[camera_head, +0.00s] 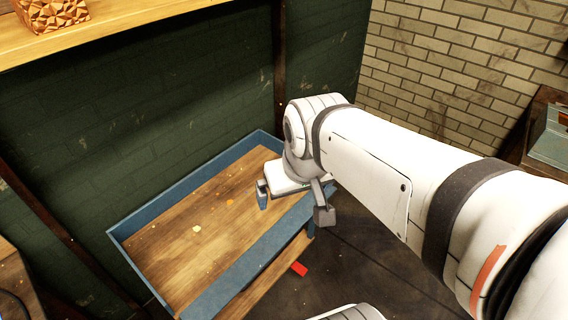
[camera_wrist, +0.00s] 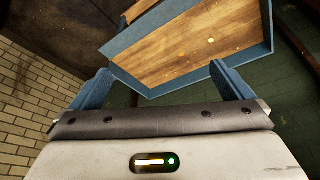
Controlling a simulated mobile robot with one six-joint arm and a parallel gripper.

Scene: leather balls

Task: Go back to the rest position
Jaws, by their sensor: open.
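My gripper (camera_head: 292,205) is open and empty, at the end of my white arm, above the right end of a wooden table with a raised blue rim (camera_head: 182,203). In the wrist view, my gripper's two blue fingers (camera_wrist: 160,86) stand wide apart with nothing between them. The blue-rimmed table also shows there, beyond the fingers (camera_wrist: 262,52). No leather ball is seen in either view.
Small yellow and orange bits (camera_head: 197,229) lie on the table. A red piece (camera_head: 299,269) lies on the dark floor. A wooden shelf (camera_head: 130,18) with a faceted orange block (camera_head: 52,14) is at the upper left. A brick wall (camera_head: 470,60) stands at the back right.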

